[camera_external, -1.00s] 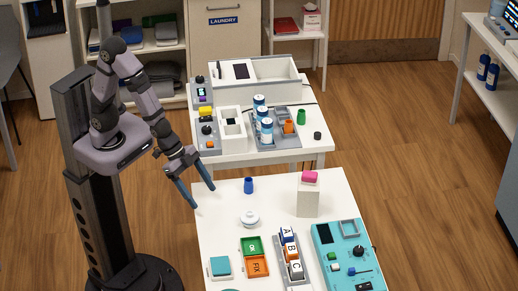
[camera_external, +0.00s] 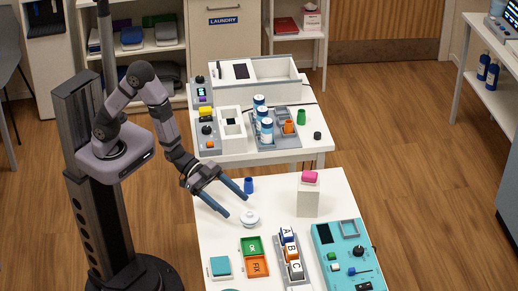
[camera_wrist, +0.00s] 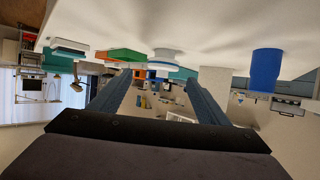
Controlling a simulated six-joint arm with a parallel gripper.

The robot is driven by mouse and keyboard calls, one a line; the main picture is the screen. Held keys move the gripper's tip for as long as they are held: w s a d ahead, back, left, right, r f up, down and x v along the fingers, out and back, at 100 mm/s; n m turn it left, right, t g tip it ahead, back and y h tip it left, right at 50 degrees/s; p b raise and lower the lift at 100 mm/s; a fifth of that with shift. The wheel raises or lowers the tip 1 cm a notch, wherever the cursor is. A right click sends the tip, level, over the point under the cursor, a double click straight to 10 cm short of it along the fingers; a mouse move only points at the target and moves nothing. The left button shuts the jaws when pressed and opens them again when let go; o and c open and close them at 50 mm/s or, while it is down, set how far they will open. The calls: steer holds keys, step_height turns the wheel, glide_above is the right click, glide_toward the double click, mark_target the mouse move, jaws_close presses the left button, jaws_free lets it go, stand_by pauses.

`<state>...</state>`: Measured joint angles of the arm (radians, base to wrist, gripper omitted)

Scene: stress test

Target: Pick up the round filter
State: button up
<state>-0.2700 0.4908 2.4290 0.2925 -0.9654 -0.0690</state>
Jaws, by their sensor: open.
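The round filter (camera_external: 249,219) looks like a small white disc with a raised knob, lying on the white near table (camera_external: 222,240). In the wrist view, which is upside down, the filter (camera_wrist: 166,57) shows ahead of the fingertips, near the middle. My gripper (camera_external: 237,206) is open and empty, over the left part of the table, with its fingers pointing toward the filter. The fingers also show in the wrist view (camera_wrist: 157,79). The filter is beyond the fingertips, not between them.
A blue cup (camera_external: 249,186) stands close behind my fingers. A white block with a pink top (camera_external: 308,195) stands to the right. Green and orange trays (camera_external: 257,267), lettered blocks (camera_external: 291,252) and a teal panel (camera_external: 335,235) fill the front.

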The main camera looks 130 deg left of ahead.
mark_target(245, 214)
steer(key=shift+w+f, duration=0.2)
steer(key=shift+w, duration=0.2)
steer(key=shift+w, duration=0.1)
steer(key=shift+a+f+p+x, duration=0.15)
steer(key=shift+p+x, duration=0.15)
steer(key=shift+x, duration=0.95)
steer(key=shift+a+f+p+x, duration=0.1)
steer(key=shift+p+x, duration=0.2)
steer(key=shift+x, duration=0.95)
steer(key=shift+c, duration=0.4)
steer(key=c, duration=1.1)
